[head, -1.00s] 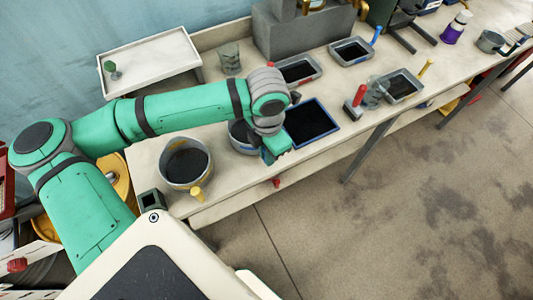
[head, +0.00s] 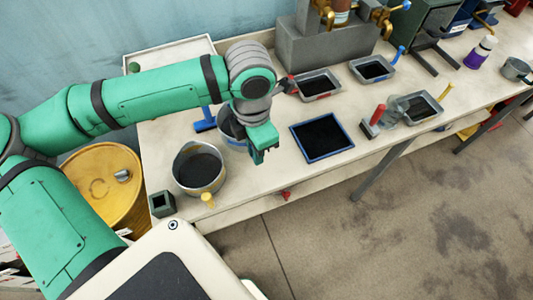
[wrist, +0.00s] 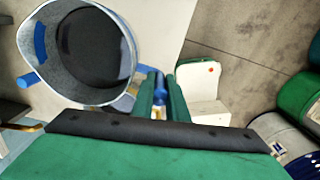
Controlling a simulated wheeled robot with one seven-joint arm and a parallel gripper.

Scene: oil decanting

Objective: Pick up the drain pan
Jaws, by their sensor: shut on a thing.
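A round grey pan with dark contents and blue parts, which I take as the drain pan, shows in the wrist view (wrist: 125,55). In the head view the pan (head: 229,122) is partly hidden behind my gripper (head: 264,155). In the wrist view my gripper (wrist: 160,88) is shut on a narrow blue handle (wrist: 159,82) at the pan's side. The pan looks about level. The frames do not clearly show whether its base touches the bench.
A yellow-handled pot (head: 198,168) stands close by on the left of the bench (head: 290,175). A blue-rimmed black tray (head: 322,137) lies to the right. A blue T-shaped piece (head: 205,124) shows left of the pan. Small pans (head: 318,84) stand behind.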

